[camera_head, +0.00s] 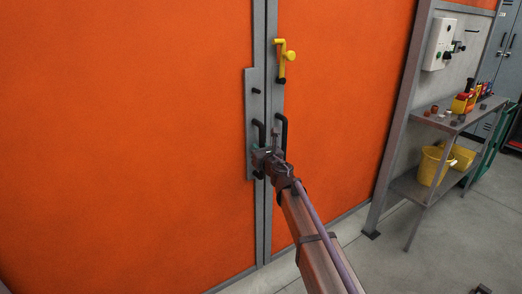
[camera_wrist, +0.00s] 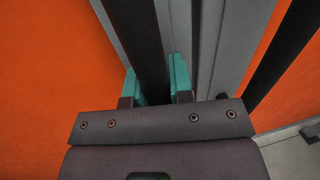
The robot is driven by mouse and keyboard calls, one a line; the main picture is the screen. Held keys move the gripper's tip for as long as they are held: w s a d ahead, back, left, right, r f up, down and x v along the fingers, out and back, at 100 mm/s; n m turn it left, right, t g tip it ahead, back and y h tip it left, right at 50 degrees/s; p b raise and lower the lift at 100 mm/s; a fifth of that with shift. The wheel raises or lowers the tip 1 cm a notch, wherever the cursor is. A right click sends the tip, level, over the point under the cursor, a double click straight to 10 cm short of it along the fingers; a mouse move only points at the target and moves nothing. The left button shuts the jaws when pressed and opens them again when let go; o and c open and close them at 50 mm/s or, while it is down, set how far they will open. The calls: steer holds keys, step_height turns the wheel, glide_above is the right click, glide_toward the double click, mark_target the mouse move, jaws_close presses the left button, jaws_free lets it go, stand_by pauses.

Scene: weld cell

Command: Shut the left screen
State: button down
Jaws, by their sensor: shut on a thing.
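The left screen (camera_head: 130,140) is a large orange panel with a grey frame, filling the left of the head view; its orange also shows in the wrist view (camera_wrist: 60,60). A black bar handle (camera_head: 257,129) stands on a grey plate at its right edge. My gripper (camera_head: 260,156) is shut on this handle; in the wrist view the dark bar (camera_wrist: 145,35) runs between the teal fingers. The right screen (camera_head: 345,90) is orange too, with its own black handle (camera_head: 284,131). The two frame edges look side by side in the head view; my gripper hides part of the seam.
A yellow latch (camera_head: 284,62) sits on the right screen's frame, above its handle. A grey shelf (camera_head: 442,121) with small items and yellow buckets (camera_head: 433,166) stands at the right, below a white control box (camera_head: 438,44). The floor in front of it is mostly clear.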

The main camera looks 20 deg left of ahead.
steer(key=shift+w+r, duration=0.1)
steer(key=shift+w, duration=0.1)
steer(key=c, duration=1.3)
jaws_free()
steer(key=shift+w+d, duration=0.1)
steer(key=shift+d, duration=0.05)
steer(key=v, duration=1.1)
